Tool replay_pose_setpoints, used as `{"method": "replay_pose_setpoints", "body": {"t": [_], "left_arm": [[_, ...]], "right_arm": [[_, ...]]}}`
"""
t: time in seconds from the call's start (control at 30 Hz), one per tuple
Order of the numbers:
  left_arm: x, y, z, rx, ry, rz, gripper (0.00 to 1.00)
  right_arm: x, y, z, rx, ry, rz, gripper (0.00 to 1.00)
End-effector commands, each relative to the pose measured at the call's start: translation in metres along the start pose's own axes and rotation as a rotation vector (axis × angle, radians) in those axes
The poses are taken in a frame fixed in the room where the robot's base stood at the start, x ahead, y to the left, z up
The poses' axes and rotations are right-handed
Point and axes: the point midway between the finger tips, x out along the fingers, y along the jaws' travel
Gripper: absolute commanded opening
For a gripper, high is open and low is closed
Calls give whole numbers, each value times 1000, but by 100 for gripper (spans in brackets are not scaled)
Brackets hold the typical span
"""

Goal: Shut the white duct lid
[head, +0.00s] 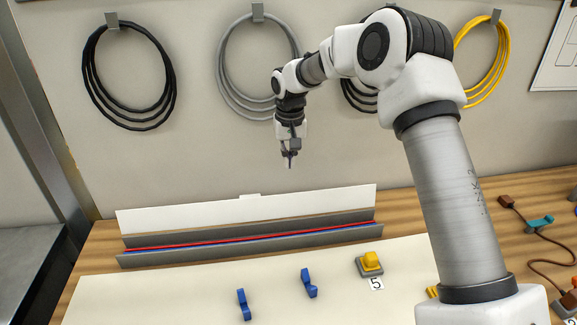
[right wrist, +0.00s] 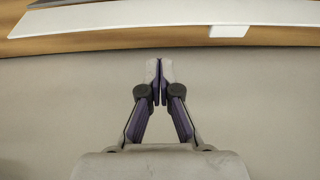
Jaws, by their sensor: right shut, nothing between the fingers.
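The white duct lid (head: 245,209) stands up open along the back edge of the grey duct (head: 250,246) in the head view. A small tab sticks up at the middle of its top edge. Red and blue wires lie along the inside of the duct. The lid also shows in the right wrist view (right wrist: 160,14), with its tab near the top right. My right gripper (head: 289,164) is shut and empty, pointing down above and behind the lid, apart from it. Its closed fingertips show in the right wrist view (right wrist: 158,62). My left gripper is not in view.
Two blue clips (head: 309,283) and a yellow button on a grey base (head: 370,264) marked 5 are on the pale board in front of the duct. Coiled cables (head: 130,75) hang on the wall behind. A brown cable (head: 540,240) lies at the right.

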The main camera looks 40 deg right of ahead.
Motion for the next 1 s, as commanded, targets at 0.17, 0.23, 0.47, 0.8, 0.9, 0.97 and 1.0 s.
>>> {"method": "replay_pose_setpoints", "body": {"t": [0.17,0.23,0.47,0.8,0.9,0.97,1.0], "left_arm": [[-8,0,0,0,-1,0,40],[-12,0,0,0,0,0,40],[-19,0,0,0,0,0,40],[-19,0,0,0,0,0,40],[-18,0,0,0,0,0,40],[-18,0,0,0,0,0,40],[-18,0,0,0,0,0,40]], "right_arm": [[30,1,1,0,-5,2,0],[45,1,1,0,-6,2,0],[83,0,1,1,-3,1,0],[92,0,1,0,-2,0,0],[92,0,1,0,-1,0,0],[92,0,1,0,1,0,0],[92,0,0,0,5,0,0]]}}
